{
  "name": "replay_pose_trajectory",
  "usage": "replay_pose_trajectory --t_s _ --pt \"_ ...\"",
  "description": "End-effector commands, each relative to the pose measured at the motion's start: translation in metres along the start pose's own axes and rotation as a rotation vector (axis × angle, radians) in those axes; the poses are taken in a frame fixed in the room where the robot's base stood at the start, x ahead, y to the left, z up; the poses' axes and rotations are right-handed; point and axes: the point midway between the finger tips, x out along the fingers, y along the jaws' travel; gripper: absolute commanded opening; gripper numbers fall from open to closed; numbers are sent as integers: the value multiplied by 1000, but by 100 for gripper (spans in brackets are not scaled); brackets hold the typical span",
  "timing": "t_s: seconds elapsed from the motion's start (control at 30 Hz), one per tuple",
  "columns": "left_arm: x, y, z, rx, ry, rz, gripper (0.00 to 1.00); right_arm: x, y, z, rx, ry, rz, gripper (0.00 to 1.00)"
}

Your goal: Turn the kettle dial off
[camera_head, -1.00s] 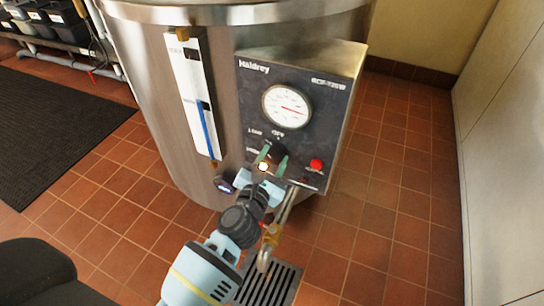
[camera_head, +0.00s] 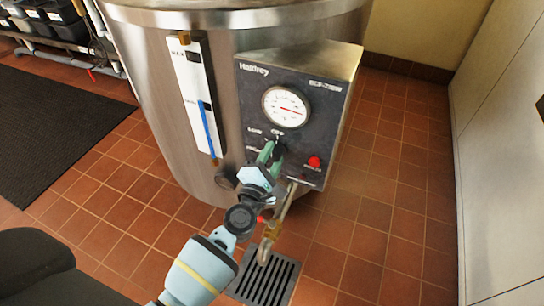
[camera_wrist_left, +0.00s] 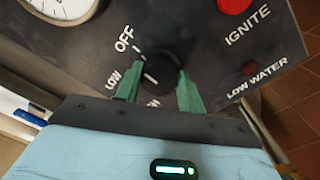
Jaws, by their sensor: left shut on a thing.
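The kettle dial (camera_head: 281,147) is a black knob on the dark control panel, below the round gauge. It shows closer in the left wrist view (camera_wrist_left: 160,66), with OFF printed at its upper left and LOW at its left. A lower label is partly hidden. My left gripper (camera_head: 272,153) is shut on the dial, with one green finger on each side of it, as the left wrist view also shows (camera_wrist_left: 160,85). A short white mark shows on the knob's lower left, but I cannot tell the exact setting. My right gripper is not in view.
The steel kettle (camera_head: 150,90) stands on red tiles. A red ignite button (camera_head: 314,161) is right of the dial, and a tap pipe (camera_head: 285,208) juts out below the panel. A floor drain (camera_head: 264,278) lies in front. Clear floor is at the right.

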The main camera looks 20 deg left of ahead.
Motion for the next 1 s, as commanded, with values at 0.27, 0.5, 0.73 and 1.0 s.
replay_pose_trajectory --t_s 0.27,0.5,0.73,1.0 --pt "0 -1 0 27 -1 -1 16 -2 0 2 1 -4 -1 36" --pt "0 -1 0 28 -1 -1 16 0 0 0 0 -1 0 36" --pt "0 0 0 27 -1 -1 61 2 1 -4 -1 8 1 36" --pt "-1 0 0 25 -1 0 61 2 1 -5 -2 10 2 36"
